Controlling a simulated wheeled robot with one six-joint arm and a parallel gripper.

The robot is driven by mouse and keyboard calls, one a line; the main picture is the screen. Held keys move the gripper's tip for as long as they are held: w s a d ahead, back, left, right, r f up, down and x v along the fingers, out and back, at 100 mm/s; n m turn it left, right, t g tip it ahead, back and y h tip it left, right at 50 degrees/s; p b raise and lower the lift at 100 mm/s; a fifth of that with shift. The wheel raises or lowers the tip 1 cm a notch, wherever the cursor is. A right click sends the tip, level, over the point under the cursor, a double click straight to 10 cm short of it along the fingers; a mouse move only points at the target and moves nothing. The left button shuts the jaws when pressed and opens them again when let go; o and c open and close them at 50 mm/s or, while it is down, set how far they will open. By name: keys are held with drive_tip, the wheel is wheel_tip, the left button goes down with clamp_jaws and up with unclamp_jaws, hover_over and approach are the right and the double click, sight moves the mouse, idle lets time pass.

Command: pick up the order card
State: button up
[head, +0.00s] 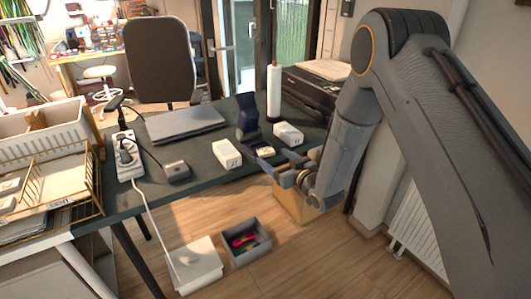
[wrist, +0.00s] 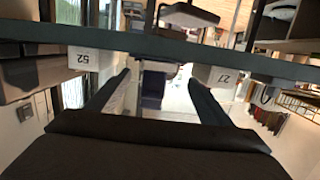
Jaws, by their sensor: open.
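A small pale, yellowish piece that may be the order card (head: 265,151) lies near the front edge of the dark table, between two white boxes. It is too small to read. My gripper (head: 267,162) is at the table's front edge, just in front of this piece; I cannot tell whether they touch. In the wrist view my gripper (wrist: 160,80) is open, its two fingers apart with nothing clearly held. A dark blue upright object (head: 247,115) stands behind the pale piece; it also shows between the fingers in the wrist view (wrist: 153,88).
White boxes, one on the left (head: 226,153) and one on the right (head: 288,134), flank the spot. A white roll (head: 274,92) stands behind. A grey bin (head: 247,258) is on the floor.

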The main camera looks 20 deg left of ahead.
sight(266, 150)
drive_tip(key=x, duration=0.2)
drive_tip(key=p+x, duration=0.1)
drive_tip(key=x, duration=0.2)
drive_tip(key=shift+w+d+f, duration=0.1)
drive_tip(key=shift+d+f, duration=0.1)
drive_tip(key=c, duration=1.2)
drive_tip(key=shift+o, duration=0.2)
drive_tip(key=shift+r, duration=0.1)
